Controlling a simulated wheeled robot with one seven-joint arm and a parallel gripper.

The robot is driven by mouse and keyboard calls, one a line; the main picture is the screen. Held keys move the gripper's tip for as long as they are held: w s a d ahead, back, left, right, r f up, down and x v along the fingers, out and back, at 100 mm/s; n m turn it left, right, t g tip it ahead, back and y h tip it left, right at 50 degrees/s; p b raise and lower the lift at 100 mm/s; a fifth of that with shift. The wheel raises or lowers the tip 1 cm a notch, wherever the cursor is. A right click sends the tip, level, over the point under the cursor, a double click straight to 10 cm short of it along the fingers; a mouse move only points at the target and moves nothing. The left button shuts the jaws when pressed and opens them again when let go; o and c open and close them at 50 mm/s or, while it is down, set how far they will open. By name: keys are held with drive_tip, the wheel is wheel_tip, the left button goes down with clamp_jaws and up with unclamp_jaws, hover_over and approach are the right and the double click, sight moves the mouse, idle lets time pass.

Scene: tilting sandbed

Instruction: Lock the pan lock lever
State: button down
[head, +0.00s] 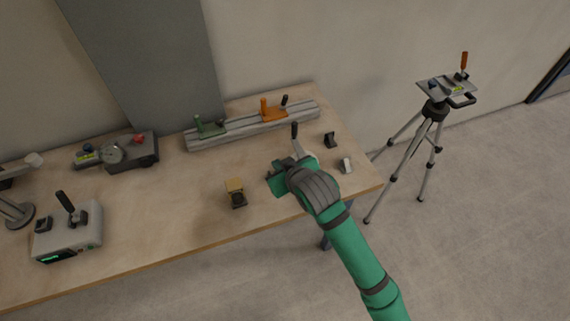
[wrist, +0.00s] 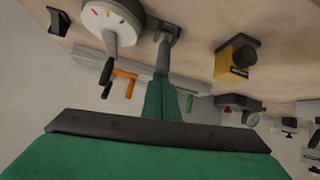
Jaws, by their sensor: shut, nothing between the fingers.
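A tripod (head: 434,112) stands on the floor right of the table in the head view. My gripper (head: 274,182) is shut and empty, over the right part of the table, well left of the tripod. Its fingers (wrist: 161,95) reach up the middle of the wrist view, where the tripod is not seen.
Beside my gripper is a white round dial (wrist: 112,22) with a black handle, mostly hidden in the head view. Open floor lies between table and tripod.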

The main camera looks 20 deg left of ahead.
drive_tip(key=shift+s+f, duration=0.3)
idle(0.4)
drive_tip(key=w+a+r, duration=0.2)
drive_tip(key=r, duration=0.1)
drive_tip(key=shift+a+r, duration=0.15)
drive_tip(key=v, duration=0.9)
drive_tip(key=shift+s+d+f, duration=0.25)
drive_tip(key=shift+s+d, duration=0.1)
